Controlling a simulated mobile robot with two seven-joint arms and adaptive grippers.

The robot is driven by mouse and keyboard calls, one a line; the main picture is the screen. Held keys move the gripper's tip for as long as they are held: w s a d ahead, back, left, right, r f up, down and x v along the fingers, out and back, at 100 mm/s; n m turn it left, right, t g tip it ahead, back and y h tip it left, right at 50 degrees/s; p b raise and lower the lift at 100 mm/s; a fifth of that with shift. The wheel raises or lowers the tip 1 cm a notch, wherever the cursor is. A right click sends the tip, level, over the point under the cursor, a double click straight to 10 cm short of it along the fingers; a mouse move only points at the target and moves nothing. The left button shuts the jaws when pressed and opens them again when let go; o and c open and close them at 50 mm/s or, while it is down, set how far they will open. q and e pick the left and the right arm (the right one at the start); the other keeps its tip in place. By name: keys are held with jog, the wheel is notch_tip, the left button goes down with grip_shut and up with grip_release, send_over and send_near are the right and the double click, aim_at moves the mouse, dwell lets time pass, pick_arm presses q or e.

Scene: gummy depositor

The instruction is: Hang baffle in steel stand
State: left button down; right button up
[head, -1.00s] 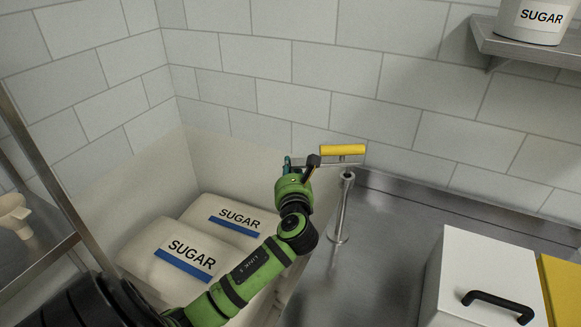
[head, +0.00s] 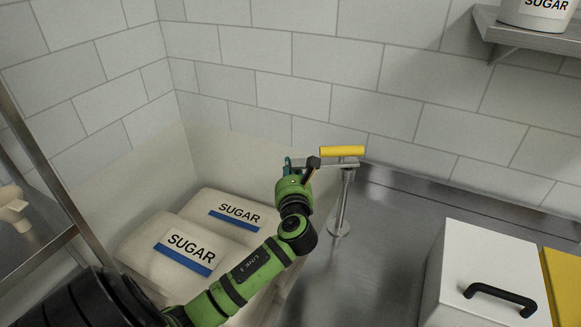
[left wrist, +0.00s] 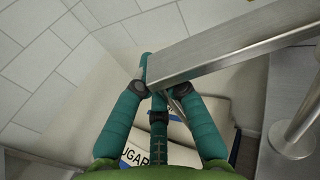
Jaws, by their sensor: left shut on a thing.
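My left gripper (head: 300,164) is shut on the baffle, a steel piece with a yellow handle (head: 342,151) on top. In the left wrist view the fingers (left wrist: 157,88) are at one end of the baffle's flat steel bar (left wrist: 225,45), which runs off to the upper right. The steel stand (head: 341,208) is an upright post on a round base, and its lower part shows in the left wrist view (left wrist: 294,133). In the head view the baffle's right part overlaps the stand's top; I cannot tell whether they touch. My right gripper is out of view.
Several sugar sacks, one here (head: 188,249), lie in a pale bin left of the stand. A white box (head: 484,270) with a black handle stands at the right. A wall shelf (head: 540,45) holds a sugar tub. The steel counter around the stand is clear.

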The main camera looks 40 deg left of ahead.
pick_arm(q)
jog(key=c, duration=1.2)
grip_release()
jog(key=shift+d, duration=0.1)
jog(key=v, duration=1.2)
jog(key=shift+s, duration=0.1)
